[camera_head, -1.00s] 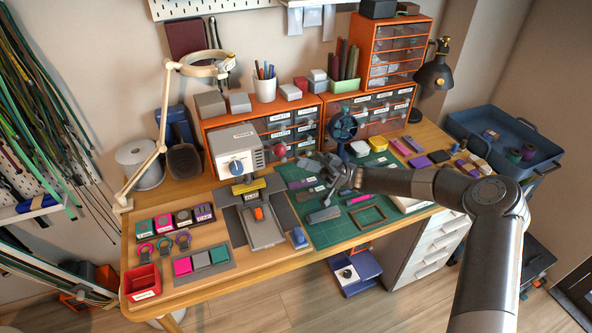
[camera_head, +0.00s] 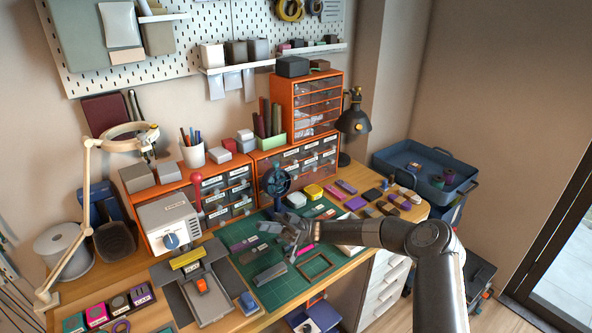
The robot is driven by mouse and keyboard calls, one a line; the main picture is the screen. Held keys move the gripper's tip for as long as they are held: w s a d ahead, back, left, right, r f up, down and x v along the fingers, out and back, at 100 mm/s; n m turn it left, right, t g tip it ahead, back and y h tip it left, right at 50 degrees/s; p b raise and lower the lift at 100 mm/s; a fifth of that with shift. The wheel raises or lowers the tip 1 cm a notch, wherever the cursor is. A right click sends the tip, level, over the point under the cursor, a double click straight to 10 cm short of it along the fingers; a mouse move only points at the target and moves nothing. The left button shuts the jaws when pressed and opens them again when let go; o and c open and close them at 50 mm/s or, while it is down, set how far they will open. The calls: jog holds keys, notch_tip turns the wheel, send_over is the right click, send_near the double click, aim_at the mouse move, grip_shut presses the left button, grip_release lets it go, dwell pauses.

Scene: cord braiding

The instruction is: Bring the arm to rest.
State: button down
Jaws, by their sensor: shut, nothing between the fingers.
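My arm (camera_head: 400,238) reaches in from the lower right over the workbench. My gripper (camera_head: 291,238) hangs above the green cutting mat (camera_head: 282,292), left of the middle of the view. Its fingers look small and dark here; they are shut with nothing held. The gripper partly hides the mat and some small pieces behind it.
A grey press (camera_head: 168,226) and a magnifier lamp (camera_head: 88,200) are on the left. Orange drawer units (camera_head: 296,158) line the back. A blue tray cart (camera_head: 425,167) is on the right. Floor shows at the lower right.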

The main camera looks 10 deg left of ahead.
jog(key=s+d+r+m+t+h, duration=0.2)
jog(key=s+d+m+t+h, duration=0.15)
jog(key=s+h, duration=0.25)
jog(key=s+d+r+m+t+h, duration=0.2)
jog(key=s+m+t+h, duration=0.2)
jog(key=s+m+h, duration=0.15)
jog(key=s+d+r+m+t+h, duration=0.2)
jog(key=s+d+r+m+t, duration=0.1)
jog(key=d, duration=0.6)
jog(key=s+d+r+m+t+h, duration=0.2)
jog(key=s+d+r+m+t, duration=0.2)
jog(key=s+d+m+t, duration=0.2)
jog(key=s+d+r+m+t+h, duration=0.3)
jog(key=s+d, duration=0.5)
jog(key=d, duration=0.4)
jog(key=r+m+t, duration=0.1)
jog(key=m+t, duration=0.1)
jog(key=m, duration=0.1)
jog(key=shift+d+m, duration=0.2)
jog(key=shift+m, duration=0.1)
